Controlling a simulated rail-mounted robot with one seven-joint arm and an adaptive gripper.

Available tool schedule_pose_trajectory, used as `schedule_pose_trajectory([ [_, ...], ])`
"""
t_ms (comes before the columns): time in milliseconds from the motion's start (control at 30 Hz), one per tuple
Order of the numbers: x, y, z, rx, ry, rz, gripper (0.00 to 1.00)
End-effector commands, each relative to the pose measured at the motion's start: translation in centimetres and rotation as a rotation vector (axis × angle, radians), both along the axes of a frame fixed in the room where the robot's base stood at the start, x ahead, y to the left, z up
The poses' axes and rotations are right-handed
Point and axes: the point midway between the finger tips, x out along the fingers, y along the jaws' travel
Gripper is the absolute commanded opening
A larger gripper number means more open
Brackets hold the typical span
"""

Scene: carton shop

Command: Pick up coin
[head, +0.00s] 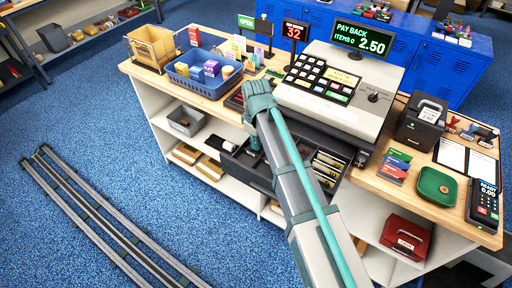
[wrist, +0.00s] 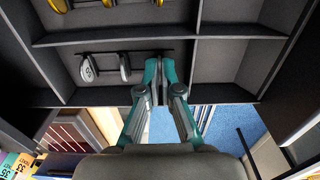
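The open cash drawer (head: 262,177) below the register is split into compartments. In the wrist view, silver coins (wrist: 88,68) and (wrist: 124,66) stand on edge in a row in one compartment. Gold-coloured coins (wrist: 105,2) show in the compartment beyond, cut off by the top edge. My gripper (wrist: 158,72) reaches into the silver coins' compartment, right of the coins and close to its right divider. Its teal fingertips are close together with a narrow gap; I cannot tell whether a coin is between them. In the head view my arm hides most of the gripper.
The cash register (head: 340,88) stands above the drawer. A blue basket (head: 205,84) of goods is at the left of the counter. A green dish (head: 437,187) with a small item and a card terminal (head: 483,203) are at the right. Compartment dividers (wrist: 193,55) stand close around my fingers.

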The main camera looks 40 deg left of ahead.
Motion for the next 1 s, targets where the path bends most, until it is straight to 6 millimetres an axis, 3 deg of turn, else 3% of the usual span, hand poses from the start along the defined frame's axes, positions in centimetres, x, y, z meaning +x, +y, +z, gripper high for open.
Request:
schedule_pose_trajectory([
  [567, 0.0, 0.1, 1.0, 0.001, -0.001, 0.0, 0.0],
  [767, 0.1, 0.1, 3.2, 0.002, -0.001, 0.0, 0.0],
  [1000, -2.9, -2.7, 7.2, 0.003, -0.003, 0.001, 0.0],
])
